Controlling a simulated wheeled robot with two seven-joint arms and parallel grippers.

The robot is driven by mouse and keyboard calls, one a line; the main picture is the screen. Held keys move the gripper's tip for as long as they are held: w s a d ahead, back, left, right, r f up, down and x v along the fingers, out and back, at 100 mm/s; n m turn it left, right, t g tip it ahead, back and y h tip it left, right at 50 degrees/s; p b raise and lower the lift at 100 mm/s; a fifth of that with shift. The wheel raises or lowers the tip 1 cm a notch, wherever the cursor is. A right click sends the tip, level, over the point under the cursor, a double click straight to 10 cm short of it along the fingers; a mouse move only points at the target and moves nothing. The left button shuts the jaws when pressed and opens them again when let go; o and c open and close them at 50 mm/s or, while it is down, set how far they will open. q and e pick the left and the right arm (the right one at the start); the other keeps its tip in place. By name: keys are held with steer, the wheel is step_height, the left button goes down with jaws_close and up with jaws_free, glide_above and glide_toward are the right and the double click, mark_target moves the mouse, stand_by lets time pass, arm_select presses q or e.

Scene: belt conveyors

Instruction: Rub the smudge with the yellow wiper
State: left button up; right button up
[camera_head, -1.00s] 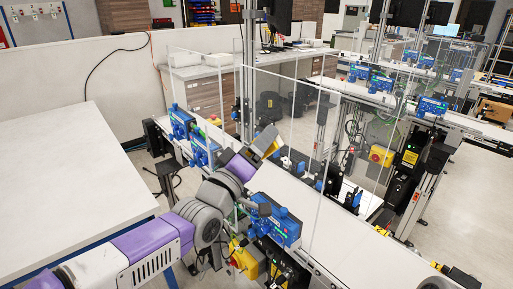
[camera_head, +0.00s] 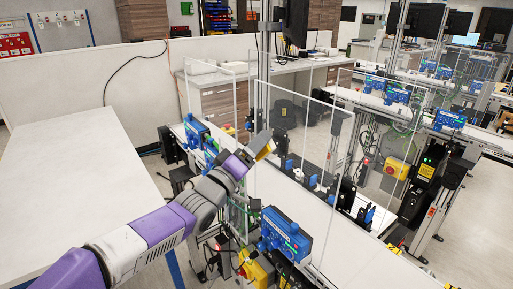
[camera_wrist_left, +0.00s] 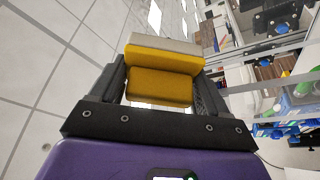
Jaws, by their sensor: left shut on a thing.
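My left gripper (camera_head: 262,148) is shut on the yellow wiper (camera_wrist_left: 160,75), which has a yellow block and a pale strip along its far edge. In the left wrist view the wiper sits between the two dark fingers (camera_wrist_left: 158,88). In the head view the wiper is small and partly hidden by my gripper. It is held up in the air near the clear panels (camera_head: 300,140) over the conveyor; I cannot tell whether it touches one. I cannot make out the smudge in either view. My right gripper is not in view.
A white table (camera_head: 75,180) lies at the left. The conveyor belt (camera_head: 270,190) runs below the panels, with blue control boxes (camera_head: 286,233) and a yellow box (camera_head: 257,270) along its near side. A metal post (camera_head: 263,70) stands behind my gripper.

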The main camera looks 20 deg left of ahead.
arm_select(q)
steer(key=shift+w+a, duration=0.1)
steer(key=shift+w, duration=0.05)
steer(key=shift+s+a+p, duration=0.3)
steer(key=shift+s+a, duration=0.6)
steer(key=shift+s, duration=0.25)
steer(key=shift+s+a+p, duration=0.25)
steer(key=shift+s+a, duration=0.6)
steer(key=shift+s, duration=0.3)
steer(key=shift+s+a+p, duration=0.45)
steer(key=shift+s+a, duration=0.5)
steer(key=shift+s, duration=0.25)
